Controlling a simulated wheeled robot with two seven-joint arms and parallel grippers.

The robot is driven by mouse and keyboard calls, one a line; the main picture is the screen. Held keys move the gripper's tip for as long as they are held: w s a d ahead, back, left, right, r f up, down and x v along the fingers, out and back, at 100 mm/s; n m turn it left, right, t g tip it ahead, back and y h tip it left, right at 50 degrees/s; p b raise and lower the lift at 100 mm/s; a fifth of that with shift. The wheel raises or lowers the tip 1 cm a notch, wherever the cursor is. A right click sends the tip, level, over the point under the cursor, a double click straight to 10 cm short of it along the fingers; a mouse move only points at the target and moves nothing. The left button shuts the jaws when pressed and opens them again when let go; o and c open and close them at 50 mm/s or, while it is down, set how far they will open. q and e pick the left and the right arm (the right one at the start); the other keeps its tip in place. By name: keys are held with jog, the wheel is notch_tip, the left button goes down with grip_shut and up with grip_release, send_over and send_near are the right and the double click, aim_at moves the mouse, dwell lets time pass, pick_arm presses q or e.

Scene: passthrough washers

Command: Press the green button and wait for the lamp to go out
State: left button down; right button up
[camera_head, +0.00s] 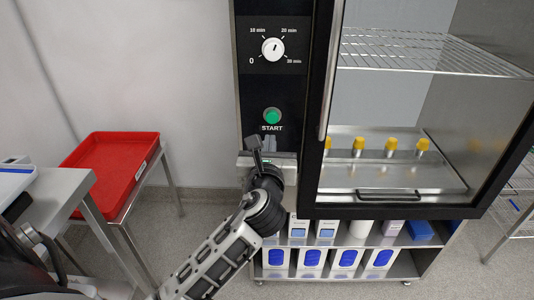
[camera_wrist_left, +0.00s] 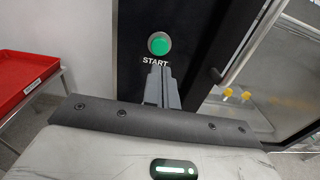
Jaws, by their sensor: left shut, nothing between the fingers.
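The green button (camera_head: 272,115) sits on the black control panel above the word START. In the left wrist view the button (camera_wrist_left: 159,43) is just beyond the fingertips. My left gripper (camera_head: 257,141) is shut and empty, just below and in front of the button; its fingers (camera_wrist_left: 160,72) overlap the START label in the wrist view. I cannot tell whether they touch the panel, but they do not cover the button. A dial (camera_head: 273,49) above is marked from 0 to 30 min, its pointer upward. I cannot make out a lit lamp. My right gripper is not in view.
The washer's glass door (camera_head: 323,80) with its handle is right of the panel. A red tray (camera_head: 108,165) stands on a table at left. Boxes fill the shelf (camera_head: 335,272) below.

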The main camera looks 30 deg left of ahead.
pick_arm(q)
jog(key=shift+v, duration=2.05)
jog(key=shift+f, duration=0.15)
jog(key=s+d+f+n+g+h, duration=0.1)
jog(key=s+d+f+n+h, duration=0.25)
jog(key=f+n, duration=0.35)
jog(key=s+d+f+n+g+h, duration=0.2)
jog(key=d+f+n+h, duration=0.15)
jog(key=f, duration=0.45)
jog(key=s+d+f+n+g+h, duration=0.1)
jog(key=s+d+f+n+h, duration=0.1)
jog(key=s+f+n, duration=0.2)
jog(key=s+d+f+n+g+h, duration=0.1)
jog(key=s+f+n, duration=0.4)
jog(key=n, duration=0.8)
jog(key=shift+s+d+f+h, duration=0.3)
jog(key=shift+s+d+h, duration=0.5)
jog(key=shift+s+d, duration=0.55)
jog(key=shift+a, duration=0.1)
dwell(1.0)
